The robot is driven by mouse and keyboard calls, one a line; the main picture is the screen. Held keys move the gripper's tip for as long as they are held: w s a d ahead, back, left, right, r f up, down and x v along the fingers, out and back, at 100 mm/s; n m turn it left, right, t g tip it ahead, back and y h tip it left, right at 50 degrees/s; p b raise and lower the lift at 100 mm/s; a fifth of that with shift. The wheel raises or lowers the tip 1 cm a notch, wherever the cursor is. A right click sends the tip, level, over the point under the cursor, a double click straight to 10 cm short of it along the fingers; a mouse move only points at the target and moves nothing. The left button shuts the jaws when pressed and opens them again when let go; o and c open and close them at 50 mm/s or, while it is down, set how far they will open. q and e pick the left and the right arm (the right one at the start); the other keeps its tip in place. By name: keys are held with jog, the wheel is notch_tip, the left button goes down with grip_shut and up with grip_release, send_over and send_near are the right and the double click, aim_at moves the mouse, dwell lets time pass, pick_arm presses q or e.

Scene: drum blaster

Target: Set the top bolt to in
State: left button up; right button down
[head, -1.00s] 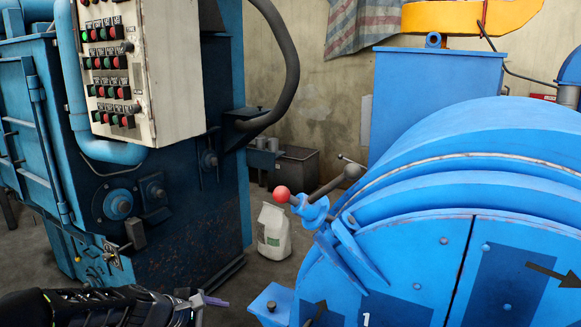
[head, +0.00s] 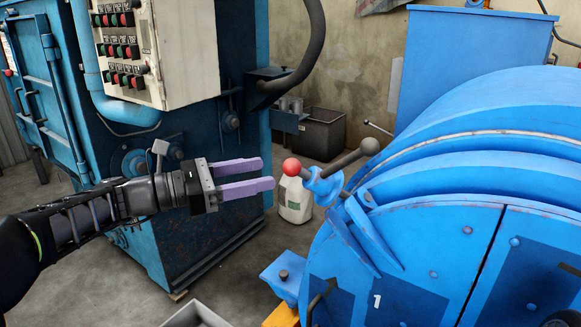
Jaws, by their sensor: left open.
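A red ball (head: 291,167) is at the left end of this assembly. My left gripper (head: 265,174) is open and empty, with its two purple fingers pointing right. Its fingertips appear just left of the red ball, with a small gap in the picture. The depth between them is hard to judge. My right gripper is not in view.
A blue machine with a button panel (head: 190,45) stands behind my left arm. A thin lever (head: 378,129) sticks out beside the drum. Open floor lies below my gripper.

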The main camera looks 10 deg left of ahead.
aim_at(291, 168)
pick_arm(q)
jog(key=p+x, duration=0.2)
jog(key=x, duration=0.5)
jog(key=shift+w+d, duration=0.15)
jog(key=shift+d, duration=0.05)
jog(key=shift+c, duration=0.4)
grip_shut()
dwell(0.8)
